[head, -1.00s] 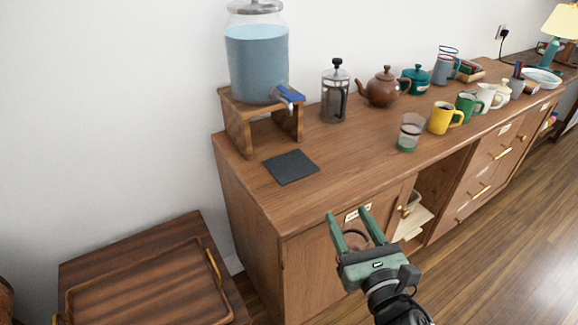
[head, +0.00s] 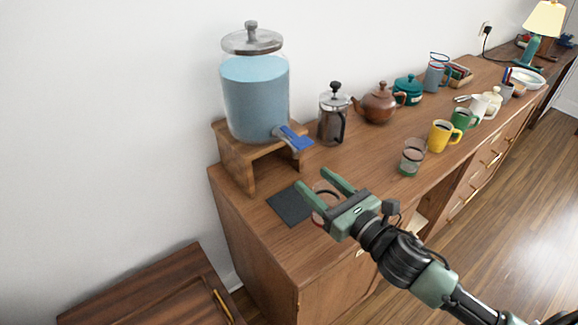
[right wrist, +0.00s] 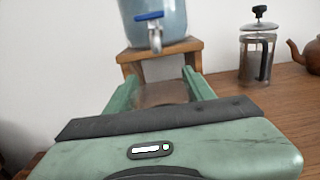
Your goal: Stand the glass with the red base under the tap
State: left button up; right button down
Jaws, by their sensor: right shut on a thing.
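My right gripper (head: 325,186) is shut on a clear glass (head: 317,212), with a finger on each side of it. A reddish tint shows low on this glass; most of its base is hidden by the gripper. The glass is over or just in front of the dark square mat (head: 284,207); I cannot tell its height above the counter. It also shows between the fingers in the right wrist view (right wrist: 162,94). The tap (head: 291,138) with a blue lever juts from the water dispenser (head: 256,95), up and left of the glass. In the right wrist view the tap spout (right wrist: 155,42) is straight ahead.
The dispenser stands on a wooden stand (head: 238,158). A French press (head: 332,118) stands right of it. A green-based glass (head: 412,157), a yellow mug (head: 442,136) and a brown teapot (head: 377,103) stand further right on the counter. A low wooden table (head: 150,290) is at lower left.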

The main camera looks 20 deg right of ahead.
jog(key=w+a+f, duration=0.1)
jog(key=w, duration=0.2)
jog(key=w+a+f+p, duration=0.1)
jog(key=w, duration=0.2)
jog(key=w+a+f, duration=0.1)
jog(key=w, duration=0.2)
jog(key=shift+w+a+f+p, duration=0.25)
jog(key=shift+w+a+p, duration=0.1)
jog(key=shift+w+p, duration=0.05)
jog(key=shift+f, duration=0.15)
jog(key=c, duration=0.6)
grip_release()
jog(key=shift+o, duration=0.2)
